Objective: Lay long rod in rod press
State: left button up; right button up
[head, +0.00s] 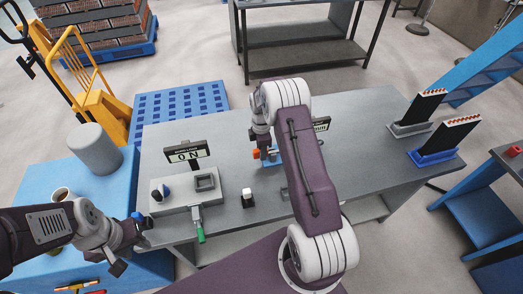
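A station with a partly hidden sign ending in "mm" (321,124) and blue parts (272,156) stands mid-bench; it may be the rod press, but my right arm covers much of it. My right gripper (263,140) points down at its left side, close to a small orange-red part (256,154). Its fingers and anything between them are too small and covered to make out. Several red-tipped rods stand in a grey-based rack (408,129) and a blue-based rack (433,158) at the right; I cannot tell which are long. My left gripper (131,244) has its fingers spread, empty, by the bench's left edge.
A grey station with an "ON" sign (190,154), a blue knob and a green-handled lever (199,225) stands on the left of the grey bench (375,165). A small black-and-white block (247,199) lies right of it. A grey cylinder (95,149) and cup (61,194) stand on the blue table.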

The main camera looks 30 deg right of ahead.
jog(key=shift+r, duration=0.1)
dwell(0.3)
jog(key=shift+r+p, duration=1.5)
jog(key=shift+r, duration=0.15)
jog(key=o, duration=0.6)
jog(key=shift+c, duration=0.2)
jog(key=o, duration=0.8)
jog(key=shift+o, duration=0.2)
